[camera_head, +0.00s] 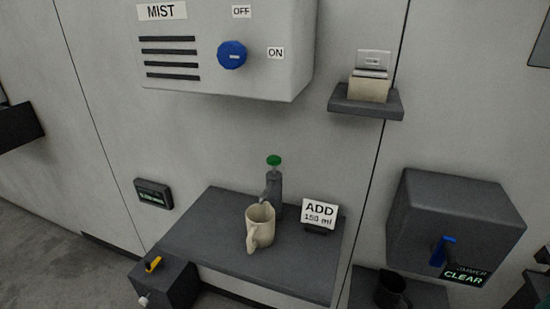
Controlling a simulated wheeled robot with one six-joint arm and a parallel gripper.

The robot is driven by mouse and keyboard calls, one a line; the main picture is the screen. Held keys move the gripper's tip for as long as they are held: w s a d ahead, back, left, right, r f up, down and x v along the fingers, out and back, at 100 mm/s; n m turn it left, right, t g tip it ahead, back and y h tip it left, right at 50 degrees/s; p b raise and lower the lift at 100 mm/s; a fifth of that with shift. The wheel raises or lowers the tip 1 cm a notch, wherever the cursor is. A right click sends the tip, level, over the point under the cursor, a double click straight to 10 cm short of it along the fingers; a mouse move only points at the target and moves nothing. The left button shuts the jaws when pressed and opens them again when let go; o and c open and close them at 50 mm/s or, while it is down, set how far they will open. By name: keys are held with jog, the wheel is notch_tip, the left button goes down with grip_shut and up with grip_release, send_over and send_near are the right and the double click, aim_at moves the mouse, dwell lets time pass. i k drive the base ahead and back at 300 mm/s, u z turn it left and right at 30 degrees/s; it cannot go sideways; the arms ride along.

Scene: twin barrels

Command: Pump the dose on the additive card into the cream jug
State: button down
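The cream jug (262,228) stands upright on a dark grey shelf (200,235). Its handle and side face the front. A dark pump bottle (275,188) with a green top (274,160) stands right behind the jug. Its spout reaches over or close to the jug's rim; I cannot tell exactly which. The additive card (319,213) stands to the right of the bottle in a dark holder and reads "ADD 150 ml". The jug's contents are hidden. My gripper is not in view.
A MIST box (215,80) with a blue knob (232,55) overhangs the shelf. A small wall display (153,194) is at left. A dark box with a yellow lever (153,264) is at front left. A dimmer box (450,220) with a blue lever is at right, above a dark mug (392,290).

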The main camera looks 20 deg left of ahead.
aim_at(273, 160)
jog(key=u, duration=0.55)
jog(key=k, duration=1.35)
jog(key=u, duration=1.05)
jog(key=i, duration=1.4)
jog(key=z, duration=0.6)
